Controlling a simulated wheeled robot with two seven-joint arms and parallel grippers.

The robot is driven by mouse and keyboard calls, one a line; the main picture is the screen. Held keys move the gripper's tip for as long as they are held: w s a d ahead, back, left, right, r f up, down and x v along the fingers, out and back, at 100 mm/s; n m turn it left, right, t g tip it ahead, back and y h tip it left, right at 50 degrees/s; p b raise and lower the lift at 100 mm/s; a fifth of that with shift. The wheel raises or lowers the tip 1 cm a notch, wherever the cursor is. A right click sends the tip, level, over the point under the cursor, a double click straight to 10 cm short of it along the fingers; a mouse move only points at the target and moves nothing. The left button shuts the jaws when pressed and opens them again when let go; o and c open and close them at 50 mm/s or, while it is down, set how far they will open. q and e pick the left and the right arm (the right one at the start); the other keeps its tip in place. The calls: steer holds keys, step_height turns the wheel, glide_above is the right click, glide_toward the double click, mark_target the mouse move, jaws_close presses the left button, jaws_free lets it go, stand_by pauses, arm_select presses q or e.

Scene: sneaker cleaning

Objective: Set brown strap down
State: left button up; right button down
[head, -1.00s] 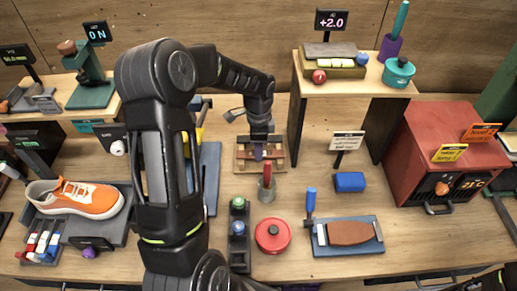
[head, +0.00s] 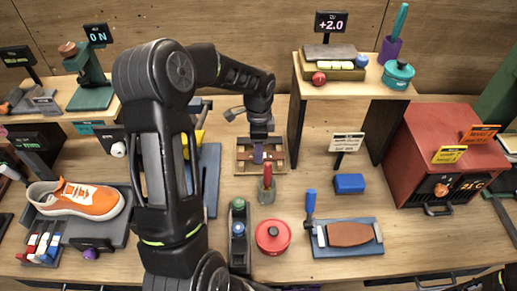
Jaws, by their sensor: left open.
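My left arm reaches from the left in the head view. Its gripper (head: 258,153) points down over a shallow wooden tray (head: 238,168) and is open. A dark brown strip, which looks like the brown strap (head: 274,156), lies across the tray under and beside the fingertips. The fingers partly hide it, and I cannot tell whether they touch it.
A cup with a red-handled tool (head: 267,190) stands just in front of the tray. A red round tin (head: 273,236) and a blue board (head: 345,250) bearing a brown oval piece are nearer. A raised shelf (head: 345,87) stands right of the tray.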

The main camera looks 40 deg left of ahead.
arm_select(q)
step_height(320, 180, up, 11)
stand_by(0.3)
stand_by(0.5)
